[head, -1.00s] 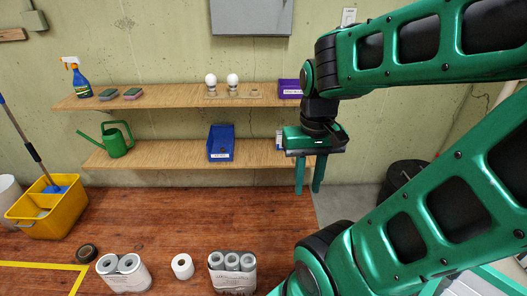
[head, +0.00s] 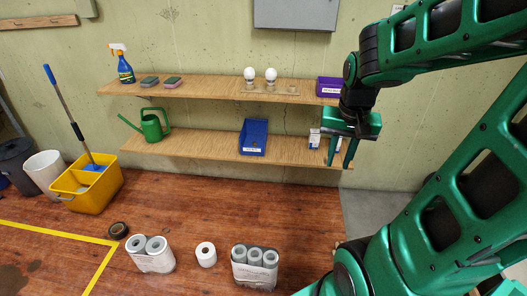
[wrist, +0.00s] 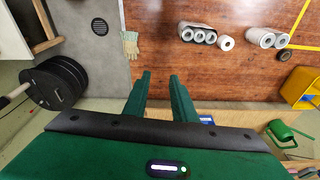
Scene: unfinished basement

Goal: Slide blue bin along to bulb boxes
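The blue bin (head: 253,137) stands on the lower wooden shelf (head: 200,146), right of its middle, with a white label low on its front. A small blue patch of it shows past my gripper in the wrist view (wrist: 207,119). The bulb boxes (head: 315,138), small and white with blue, stand near the right end of the same shelf, with a gap between them and the bin. My gripper (head: 341,165) is open and empty, its fingers pointing down by the shelf's right end, right of the boxes and partly over them. Its fingers (wrist: 159,75) are apart in the wrist view.
The upper shelf (head: 210,88) holds a spray bottle, sponges, two bulbs and a purple bin (head: 328,87) close to my arm. A green watering can (head: 152,127) stands at the lower shelf's left. Shelf between blue bin and boxes is clear. Paper rolls (head: 255,265) stand on the floor.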

